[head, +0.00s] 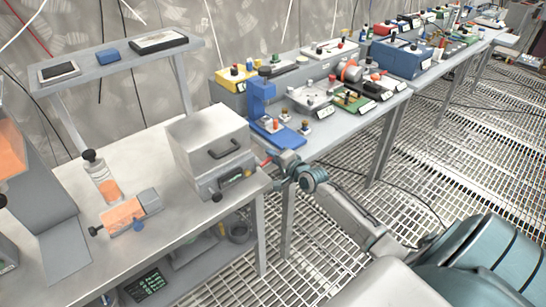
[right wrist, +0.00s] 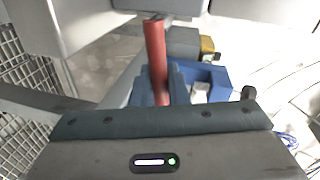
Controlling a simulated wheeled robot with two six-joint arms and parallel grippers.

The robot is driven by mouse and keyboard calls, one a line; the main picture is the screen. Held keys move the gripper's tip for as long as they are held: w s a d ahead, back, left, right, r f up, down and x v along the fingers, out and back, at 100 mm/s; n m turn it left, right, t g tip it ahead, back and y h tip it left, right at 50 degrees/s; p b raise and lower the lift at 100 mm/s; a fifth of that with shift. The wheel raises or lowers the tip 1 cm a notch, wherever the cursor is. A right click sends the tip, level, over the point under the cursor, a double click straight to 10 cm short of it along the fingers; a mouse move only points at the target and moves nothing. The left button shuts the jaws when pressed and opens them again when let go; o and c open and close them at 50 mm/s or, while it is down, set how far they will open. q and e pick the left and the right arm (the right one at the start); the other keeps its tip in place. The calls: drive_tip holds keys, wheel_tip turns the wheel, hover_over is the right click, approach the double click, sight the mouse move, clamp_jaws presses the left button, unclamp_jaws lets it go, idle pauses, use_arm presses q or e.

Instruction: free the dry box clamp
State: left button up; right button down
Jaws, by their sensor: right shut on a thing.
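The dry box (head: 208,138) is a grey metal box with a dark handle, standing at the right end of the near bench. My right gripper (head: 275,163) is at its right side, low by the bench edge. It is shut on a red lever (head: 266,160), which I take to be the clamp's handle. In the right wrist view the red lever (right wrist: 156,55) rises from between the fingers towards the grey box at the top. The fingers hide its lower end, and I cannot tell how the clamp sits. My left gripper is out of view.
On the near bench (head: 70,180) stand a bottle with orange contents (head: 105,180) and an orange and grey device (head: 130,213). A blue stand (head: 262,100) is on the bench behind my right gripper. The grated floor (head: 325,235) is clear to the right.

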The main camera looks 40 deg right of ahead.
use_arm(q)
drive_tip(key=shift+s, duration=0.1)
use_arm(e)
drive_tip(key=c, duration=1.5)
unclamp_jaws()
drive_tip(key=shift+c, duration=0.2)
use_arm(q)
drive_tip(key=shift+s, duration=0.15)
use_arm(e)
drive_tip(key=shift+o, duration=0.3)
drive_tip(key=shift+s, duration=0.1)
